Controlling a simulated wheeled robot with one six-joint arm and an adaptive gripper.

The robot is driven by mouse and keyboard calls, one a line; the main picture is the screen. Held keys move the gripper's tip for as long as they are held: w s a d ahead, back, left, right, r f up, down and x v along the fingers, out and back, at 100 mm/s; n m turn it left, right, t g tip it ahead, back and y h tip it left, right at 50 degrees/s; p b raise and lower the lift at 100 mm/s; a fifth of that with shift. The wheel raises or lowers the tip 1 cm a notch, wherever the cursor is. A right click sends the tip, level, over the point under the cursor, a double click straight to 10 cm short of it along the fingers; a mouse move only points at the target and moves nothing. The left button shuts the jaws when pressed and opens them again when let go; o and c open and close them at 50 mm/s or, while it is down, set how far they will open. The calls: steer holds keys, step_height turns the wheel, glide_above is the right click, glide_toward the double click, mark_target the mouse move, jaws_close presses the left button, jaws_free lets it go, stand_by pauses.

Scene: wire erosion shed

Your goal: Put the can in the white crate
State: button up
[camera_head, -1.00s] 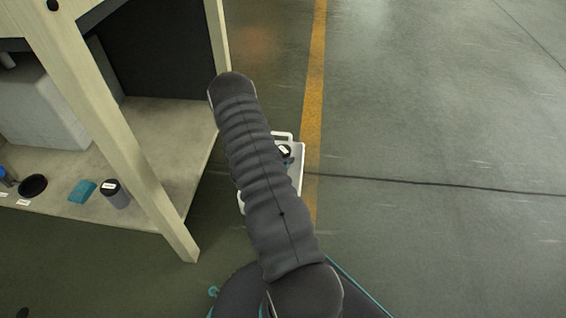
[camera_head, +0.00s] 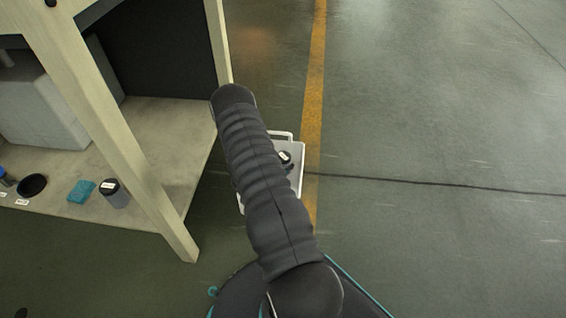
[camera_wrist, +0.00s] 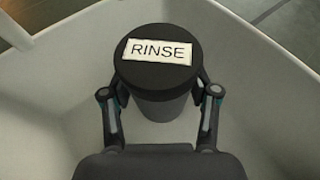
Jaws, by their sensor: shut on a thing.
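The can (camera_wrist: 160,75) is dark with a black lid and a white label reading "RINSE". In the wrist view my gripper (camera_wrist: 160,105) is shut on it, one finger on each side. The can is upright between the walls of the white crate (camera_wrist: 60,75); I cannot tell whether its base touches the crate floor. In the head view the white crate (camera_head: 298,178) stands by the workbench, partly hidden behind my arm. The can's lid (camera_head: 285,157) shows inside it there, and my gripper is hidden by my arm.
A workbench (camera_head: 165,150) stands at the left with a pale post at its front corner. On it are another dark labelled can (camera_head: 115,193), a teal cloth (camera_head: 81,191), a black round dish (camera_head: 32,186) and a grey box (camera_head: 38,108). The floor (camera_head: 440,230) to the right is clear.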

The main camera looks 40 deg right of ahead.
steer(key=o, duration=1.2)
steer(key=shift+c, duration=0.2)
steer(key=shift+r, duration=0.15)
steer(key=shift+r, duration=0.25)
steer(key=w+r+p+v, duration=0.1)
steer(key=p+v, duration=0.1)
steer(key=v, duration=1)
steer(key=s+a+r+m+g+y, duration=0.1)
steer(key=s+a+r+m, duration=0.15)
steer(key=r, duration=0.65)
steer(key=s+a+r+m+g+y, duration=0.15)
steer(key=r+m, duration=0.25)
steer(key=r, duration=0.4)
steer(key=s+a+r+m+g+y, duration=0.15)
steer(key=r+m, duration=0.25)
steer(key=r, duration=0.5)
steer(key=s+a+r+m+t+y, duration=0.8)
steer(key=s+a+r, duration=1)
steer(key=a, duration=0.3)
steer(key=shift+r+t+y, duration=0.2)
steer(key=shift+t+y, duration=0.1)
steer(key=shift+y, duration=0.5)
